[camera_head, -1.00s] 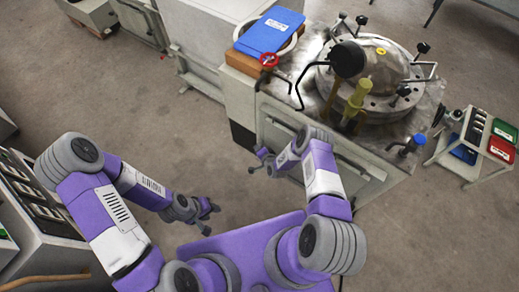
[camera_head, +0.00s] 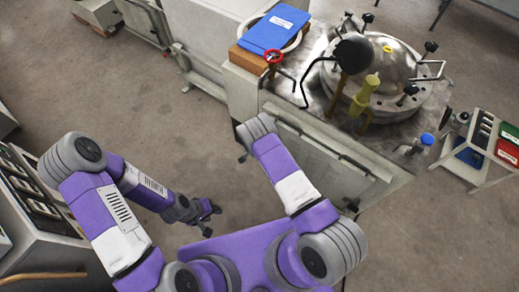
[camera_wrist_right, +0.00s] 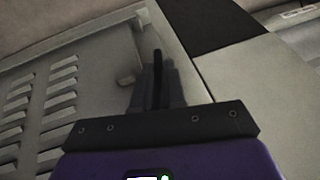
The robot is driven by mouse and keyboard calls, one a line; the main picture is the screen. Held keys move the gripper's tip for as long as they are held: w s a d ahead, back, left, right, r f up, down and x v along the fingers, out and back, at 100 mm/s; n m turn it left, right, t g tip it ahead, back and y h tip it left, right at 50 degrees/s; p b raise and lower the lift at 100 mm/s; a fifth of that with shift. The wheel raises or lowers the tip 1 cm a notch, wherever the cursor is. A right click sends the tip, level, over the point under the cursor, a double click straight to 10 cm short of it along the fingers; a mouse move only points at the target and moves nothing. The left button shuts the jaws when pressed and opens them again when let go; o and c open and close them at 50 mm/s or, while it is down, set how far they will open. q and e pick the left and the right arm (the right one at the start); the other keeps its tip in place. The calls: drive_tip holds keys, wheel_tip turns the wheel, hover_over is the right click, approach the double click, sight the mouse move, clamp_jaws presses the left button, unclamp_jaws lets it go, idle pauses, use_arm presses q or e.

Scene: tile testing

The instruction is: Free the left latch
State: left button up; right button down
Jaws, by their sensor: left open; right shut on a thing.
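The left latch (camera_wrist_right: 157,62) shows in the right wrist view as a thin dark upright bar at the edge of a grey louvred panel (camera_wrist_right: 45,108). My right gripper (camera_wrist_right: 156,88) is shut around this bar, its fingers on both sides of it. In the head view my right wrist (camera_head: 258,128) covers most of that gripper and the latch, at the left end of the cabinet front. A second dark latch (camera_head: 351,205) shows low at the right of the cabinet front. My left gripper (camera_head: 211,219) is open and empty above the floor, well away from the cabinet.
A round steel vessel (camera_head: 392,95) with clamp knobs stands on the cabinet top. A blue folder (camera_head: 273,28) lies at its left. A small cart (camera_head: 484,165) with trays stands at right, another unit with dark trays (camera_head: 40,205) at left. The floor between is clear.

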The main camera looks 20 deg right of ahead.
drive_tip(key=shift+w+a+f+n+g+h+b, duration=0.15)
drive_tip(key=shift+w+a+n+g+h+b, duration=0.15)
drive_tip(key=shift+g+h+b, duration=0.45)
drive_tip(key=shift+g+b, duration=0.35)
drive_tip(key=c, duration=1.2)
unclamp_jaws()
drive_tip(key=p+v, duration=0.3)
drive_tip(key=v, duration=0.4)
drive_tip(key=shift+r, duration=0.25)
drive_tip(key=shift+s, duration=0.15)
